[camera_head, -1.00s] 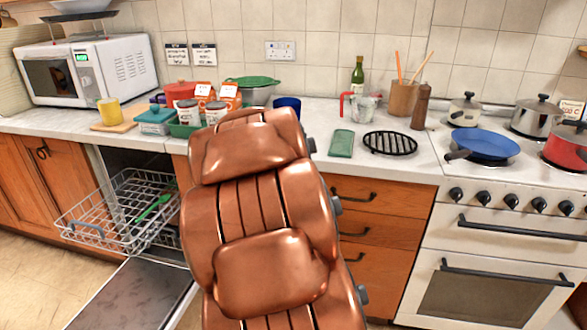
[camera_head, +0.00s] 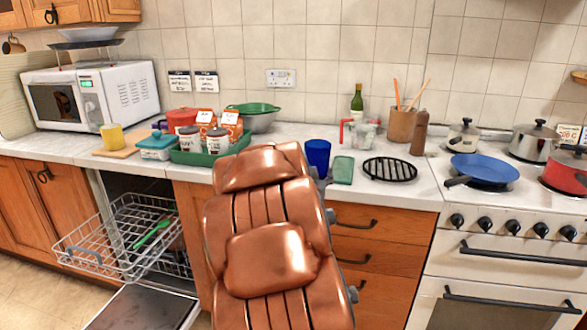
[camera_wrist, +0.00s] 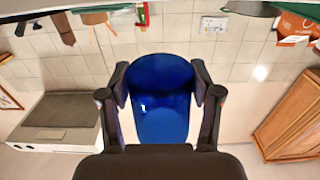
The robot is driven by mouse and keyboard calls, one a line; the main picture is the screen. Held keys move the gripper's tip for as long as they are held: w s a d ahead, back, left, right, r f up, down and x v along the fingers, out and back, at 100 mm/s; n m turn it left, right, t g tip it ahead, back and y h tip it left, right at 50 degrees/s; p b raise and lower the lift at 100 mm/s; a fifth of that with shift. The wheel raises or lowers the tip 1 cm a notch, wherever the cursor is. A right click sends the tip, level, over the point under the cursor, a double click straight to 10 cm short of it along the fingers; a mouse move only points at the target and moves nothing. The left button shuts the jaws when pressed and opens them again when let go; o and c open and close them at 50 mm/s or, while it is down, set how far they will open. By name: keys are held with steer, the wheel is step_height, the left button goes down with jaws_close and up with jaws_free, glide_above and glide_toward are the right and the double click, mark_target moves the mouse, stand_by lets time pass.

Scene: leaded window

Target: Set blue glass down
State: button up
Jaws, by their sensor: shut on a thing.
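The blue glass (camera_head: 317,153) stands upright near the front of the counter (camera_head: 405,190), just right of my arm's end, in the head view. I cannot tell whether its base touches the counter. In the wrist view the blue glass (camera_wrist: 160,112) sits between the two dark fingers of my gripper (camera_wrist: 162,85), one on each side. My gripper is shut on it. My brown arm hides most of the gripper and the counter left of the glass in the head view.
A green tray (camera_head: 185,157) with jars is to the left. The dishwasher rack (camera_head: 120,245) is pulled out below.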

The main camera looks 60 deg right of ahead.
steer(key=w+d, duration=0.1)
steer(key=w, duration=0.2)
steer(key=w+d, duration=0.1)
steer(key=w, duration=0.2)
steer(key=w+d+f, duration=0.1)
steer(key=w+d, duration=0.1)
steer(key=w, duration=0.2)
steer(key=shift+p, duration=0.35)
steer(key=shift+w+f, duration=0.15)
steer(key=shift+f, duration=1.55)
steer(key=shift+f, duration=0.2)
steer(key=o, duration=1.5)
steer(key=shift+c, duration=0.2)
